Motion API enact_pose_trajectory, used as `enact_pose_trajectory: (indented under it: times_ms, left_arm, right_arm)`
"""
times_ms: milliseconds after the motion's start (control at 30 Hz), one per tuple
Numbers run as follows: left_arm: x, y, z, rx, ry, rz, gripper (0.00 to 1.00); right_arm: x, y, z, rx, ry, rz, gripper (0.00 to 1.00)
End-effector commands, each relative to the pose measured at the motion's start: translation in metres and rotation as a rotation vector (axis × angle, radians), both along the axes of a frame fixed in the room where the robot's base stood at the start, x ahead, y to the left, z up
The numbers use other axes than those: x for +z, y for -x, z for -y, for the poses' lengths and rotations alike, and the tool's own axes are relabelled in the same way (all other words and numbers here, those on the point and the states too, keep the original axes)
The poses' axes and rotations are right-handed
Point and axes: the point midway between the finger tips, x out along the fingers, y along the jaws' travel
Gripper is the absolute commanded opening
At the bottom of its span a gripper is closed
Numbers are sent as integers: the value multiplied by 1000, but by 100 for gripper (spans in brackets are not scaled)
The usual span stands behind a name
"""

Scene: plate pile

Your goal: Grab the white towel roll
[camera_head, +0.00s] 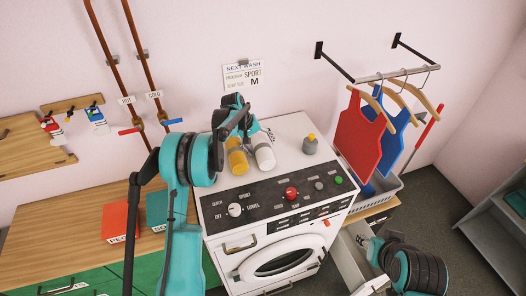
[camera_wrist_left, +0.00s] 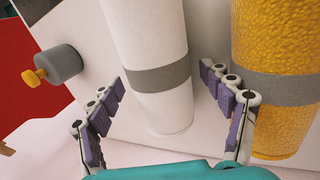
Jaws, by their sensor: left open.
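The white towel roll (camera_head: 264,152) has a grey band and stands on top of the washing machine (camera_head: 292,125), beside a yellow roll (camera_head: 237,158). In the left wrist view the white roll (camera_wrist_left: 150,50) fills the middle and the yellow roll (camera_wrist_left: 280,70) is at right. My left gripper (camera_head: 243,124) is open at the rolls. In the wrist view its fingers (camera_wrist_left: 162,82) are spread to either side of the white roll, the right finger toward the gap between the rolls. Contact cannot be told. My right gripper is not visible; only part of that arm shows at bottom right.
The control panel (camera_head: 275,195) has knobs along the machine's front. Red and blue aprons (camera_head: 360,135) hang from a rail at right. Red (camera_head: 120,220) and teal boxes sit on the counter at left.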

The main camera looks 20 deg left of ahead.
Motion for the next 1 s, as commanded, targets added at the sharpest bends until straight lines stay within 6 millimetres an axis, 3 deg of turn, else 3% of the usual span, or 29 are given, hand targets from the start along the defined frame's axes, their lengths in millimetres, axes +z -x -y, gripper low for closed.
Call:
enact_pose_trajectory:
  times_ms: [133, 167, 367, 767, 1000]
  left_arm:
    - [0, 0, 0, 0, 0, 0, 80]
    - [0, 0, 0, 0, 0, 0, 74]
    - [0, 0, 0, 0, -1, 0, 22]
    - [5, 0, 0, 0, -1, 0, 20]
    - [36, 1, 0, 0, 0, 0, 20]
  right_arm:
    - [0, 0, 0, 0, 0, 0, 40]
    - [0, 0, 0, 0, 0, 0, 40]
    - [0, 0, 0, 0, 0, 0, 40]
    - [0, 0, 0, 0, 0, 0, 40]
    - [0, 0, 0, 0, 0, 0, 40]
